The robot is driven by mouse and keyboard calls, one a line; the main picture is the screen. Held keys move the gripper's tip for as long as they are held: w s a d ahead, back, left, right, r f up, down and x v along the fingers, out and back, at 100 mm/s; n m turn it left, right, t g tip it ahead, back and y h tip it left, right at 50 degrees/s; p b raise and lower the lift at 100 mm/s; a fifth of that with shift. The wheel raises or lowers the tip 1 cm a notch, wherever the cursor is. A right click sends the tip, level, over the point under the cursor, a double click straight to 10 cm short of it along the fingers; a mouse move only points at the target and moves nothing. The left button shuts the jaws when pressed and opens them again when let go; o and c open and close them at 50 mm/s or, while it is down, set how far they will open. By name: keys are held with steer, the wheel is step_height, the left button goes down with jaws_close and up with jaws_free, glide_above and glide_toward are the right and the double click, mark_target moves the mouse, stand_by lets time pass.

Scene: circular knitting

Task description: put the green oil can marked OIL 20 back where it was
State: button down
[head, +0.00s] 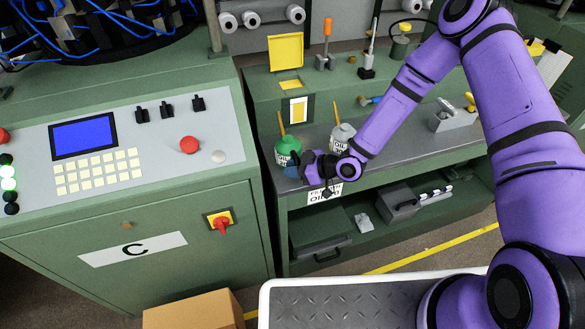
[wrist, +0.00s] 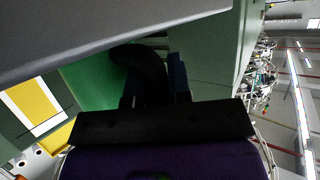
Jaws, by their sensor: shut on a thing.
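The green oil can (head: 288,151), with a white label and a thin tan spout, is upright at the left end of the grey bench top (head: 400,135). My gripper (head: 300,168) is shut on it from the front right, and its fingers hide the lower part of the can. In the wrist view my dark fingers (wrist: 152,85) lie against a bright green surface (wrist: 95,82), the can's side. I cannot tell whether its base touches the bench.
A white label (head: 325,193) is on the bench's front edge below my gripper. A yellow-and-white panel (head: 298,109) is behind the cans. A grey block with tools (head: 452,118) sits on the bench at right.

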steer(key=c, duration=1.1)
jaws_free()
steer(key=shift+o, duration=0.2)
steer(key=shift+f, duration=0.15)
steer(key=v, duration=1.1)
